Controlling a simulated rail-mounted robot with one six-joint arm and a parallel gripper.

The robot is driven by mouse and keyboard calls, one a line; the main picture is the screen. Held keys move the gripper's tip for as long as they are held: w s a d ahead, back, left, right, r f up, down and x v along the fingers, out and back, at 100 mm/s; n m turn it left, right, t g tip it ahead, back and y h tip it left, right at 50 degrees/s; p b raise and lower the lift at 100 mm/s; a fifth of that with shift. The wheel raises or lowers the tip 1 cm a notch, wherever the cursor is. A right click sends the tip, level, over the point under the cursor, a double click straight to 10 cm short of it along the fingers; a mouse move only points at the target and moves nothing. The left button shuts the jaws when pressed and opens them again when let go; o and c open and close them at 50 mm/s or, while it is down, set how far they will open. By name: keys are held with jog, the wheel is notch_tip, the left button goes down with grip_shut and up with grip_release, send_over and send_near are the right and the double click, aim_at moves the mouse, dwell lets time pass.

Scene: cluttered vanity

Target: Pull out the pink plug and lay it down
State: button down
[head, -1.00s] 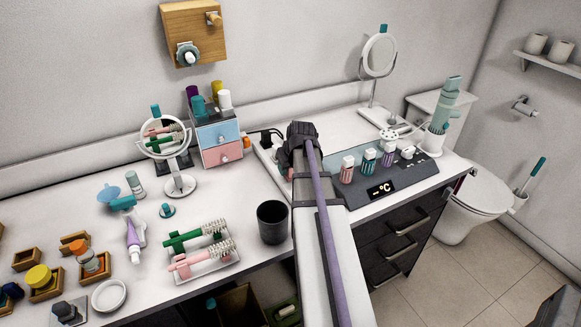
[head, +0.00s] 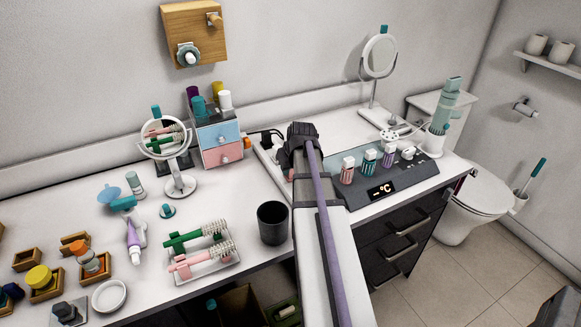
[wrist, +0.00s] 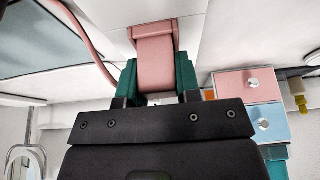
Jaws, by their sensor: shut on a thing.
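The pink plug (wrist: 155,62) is in the wrist view, at the top middle, against a white surface. A pink cord (wrist: 92,45) runs beside it on the left. My gripper (wrist: 154,82) has its green fingers on both sides of the plug and is shut on it. I cannot tell how far the plug sits in its socket. In the head view my gripper (head: 299,160) is by the white power strip (head: 268,160) at the back of the counter. My arm hides the plug there.
A black plug (head: 268,138) stands at the strip's far end. The pink-and-blue drawer box (head: 220,145) is left of my gripper. The grey panel with small bottles (head: 410,180) is on the right. A dark cup (head: 272,222) stands near the front edge.

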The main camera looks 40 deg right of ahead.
jog(key=shift+r, duration=0.1)
notch_tip(320, 180, up, 4)
jog(key=p, duration=0.4)
dwell(0.5)
